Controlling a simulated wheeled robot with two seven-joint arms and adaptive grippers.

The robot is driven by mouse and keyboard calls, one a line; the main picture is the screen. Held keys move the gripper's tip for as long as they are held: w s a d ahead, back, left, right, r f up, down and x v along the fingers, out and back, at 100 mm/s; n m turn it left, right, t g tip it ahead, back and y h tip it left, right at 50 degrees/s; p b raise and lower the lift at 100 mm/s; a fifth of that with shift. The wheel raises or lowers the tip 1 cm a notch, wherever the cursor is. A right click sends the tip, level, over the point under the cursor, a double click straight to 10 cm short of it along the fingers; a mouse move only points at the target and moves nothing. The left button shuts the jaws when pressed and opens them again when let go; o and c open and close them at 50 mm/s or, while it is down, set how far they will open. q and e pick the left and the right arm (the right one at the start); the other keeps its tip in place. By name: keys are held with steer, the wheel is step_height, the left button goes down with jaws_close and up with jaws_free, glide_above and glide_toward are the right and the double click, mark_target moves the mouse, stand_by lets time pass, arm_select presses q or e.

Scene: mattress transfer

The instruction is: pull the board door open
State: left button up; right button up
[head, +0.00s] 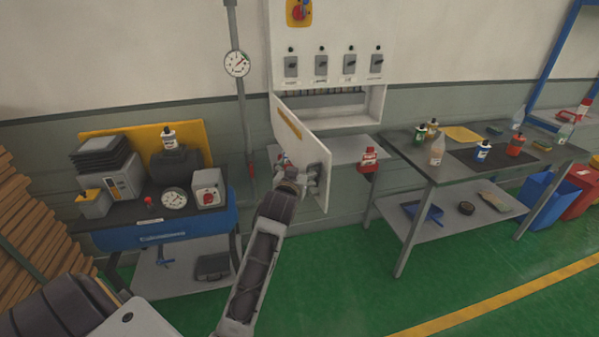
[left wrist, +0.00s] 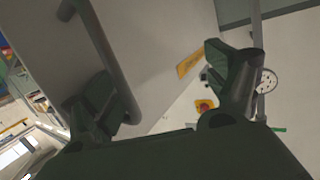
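The board door (head: 303,133) is a white panel with a yellow strip, standing swung out from the white electrical board (head: 335,110). My left gripper (head: 303,177) is at the lower part of the door in the head view. In the left wrist view the fingers of my left gripper (left wrist: 165,95) are spread wide with the grey door panel (left wrist: 150,45) beyond them. A dark bar handle (left wrist: 105,55) on the door runs down to the left finger; whether they touch cannot be told. The handle is not clearly visible in the head view. My right gripper is not in view.
A blue-fronted bench (head: 165,235) with instruments stands left of the board. A grey table (head: 425,165) with bottles stands to the right. A gauge on a pipe (head: 237,64) is left of the board. The green floor (head: 340,285) in front is clear.

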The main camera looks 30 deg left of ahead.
arm_select(q)
steer(key=shift+a+r, duration=0.2)
steer(key=shift+r, duration=0.35)
steer(key=shift+s+d+r, duration=0.15)
steer(key=shift+s+r, duration=0.15)
steer(key=shift+s, duration=0.35)
steer(key=c, duration=0.5)
steer(key=shift+s+a+f, duration=0.1)
steer(key=shift+s+a, duration=0.1)
steer(key=c, duration=0.3)
steer(key=s+a+p, duration=0.1)
steer(key=s+a, duration=0.2)
steer(key=s, duration=0.3)
steer(key=s+a+f+p, duration=0.1)
steer(key=s+a+p, duration=0.1)
steer(key=s, duration=0.5)
steer(key=shift+a, duration=0.8)
steer(key=shift+f, duration=0.1)
stand_by(0.5)
